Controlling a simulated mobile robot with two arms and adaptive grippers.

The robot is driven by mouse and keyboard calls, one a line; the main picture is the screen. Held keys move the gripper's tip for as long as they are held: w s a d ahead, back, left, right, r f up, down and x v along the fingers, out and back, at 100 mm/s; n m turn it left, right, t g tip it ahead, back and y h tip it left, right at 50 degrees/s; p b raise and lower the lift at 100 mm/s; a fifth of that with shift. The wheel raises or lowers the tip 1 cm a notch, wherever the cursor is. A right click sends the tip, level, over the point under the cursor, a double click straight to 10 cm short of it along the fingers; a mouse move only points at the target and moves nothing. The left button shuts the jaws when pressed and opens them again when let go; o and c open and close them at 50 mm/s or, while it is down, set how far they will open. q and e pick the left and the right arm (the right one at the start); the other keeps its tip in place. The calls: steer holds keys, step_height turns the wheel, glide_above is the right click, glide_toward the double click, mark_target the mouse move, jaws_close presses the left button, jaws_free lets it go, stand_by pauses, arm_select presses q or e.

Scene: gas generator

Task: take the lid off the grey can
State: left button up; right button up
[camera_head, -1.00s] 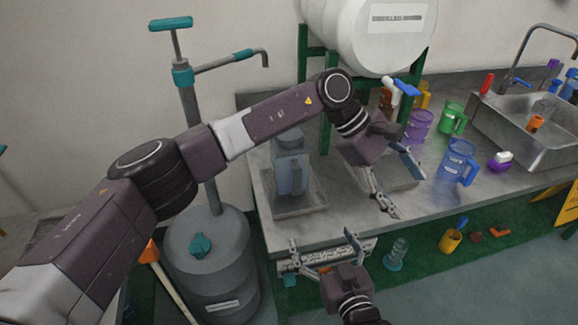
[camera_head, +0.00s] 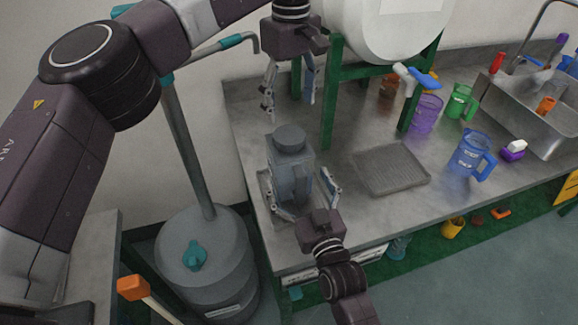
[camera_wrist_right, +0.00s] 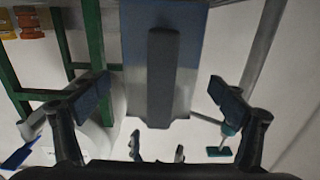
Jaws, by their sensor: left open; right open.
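The grey can (camera_head: 287,172) stands upright in a shallow tray at the left end of the bench, with a round dark grey lid (camera_head: 289,137) on its top. My left gripper (camera_head: 287,112) is open and empty, fingers pointing down, a little above the lid and apart from it. My right gripper (camera_head: 306,197) is open, low at the near side of the can, with one finger on each side of it. In the right wrist view the can's handle (camera_wrist_right: 162,75) is upright between the open fingers (camera_wrist_right: 160,92). No firm contact shows.
The white tank (camera_head: 385,30) on its green stand (camera_head: 333,95) is close behind my left gripper. A ribbed tray (camera_head: 391,168) lies empty to the right. Jugs, including a blue one (camera_head: 468,152), stand further right. A grey drum with a pump (camera_head: 205,250) is at the left.

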mark_target(289, 134)
arm_select(q)
steer(key=shift+w+a+f, duration=0.15)
steer(key=shift+w+f, duration=0.15)
steer(key=shift+w, duration=0.1)
arm_select(e)
steer(key=x, duration=0.4)
steer(key=shift+w+f, duration=0.25)
steer(key=shift+w+a, duration=0.2)
steer(key=shift+w, duration=0.2)
arm_select(q)
steer(key=shift+s+r, duration=0.15)
steer(key=shift+s, duration=0.05)
arm_select(e)
steer(key=shift+r, duration=0.1)
arm_select(q)
steer(key=shift+w, duration=0.1)
arm_select(e)
steer(key=c, duration=2)
arm_select(q)
steer(key=shift+m, duration=0.4)
arm_select(e)
steer(key=c, duration=0.5)
arm_select(q)
steer(key=m, duration=0.4)
arm_select(e)
steer(key=shift+o, duration=0.2)
arm_select(q)
steer(key=m, duration=0.3)
steer(key=shift+m, duration=0.4)
steer(key=shift+f, duration=4.1)
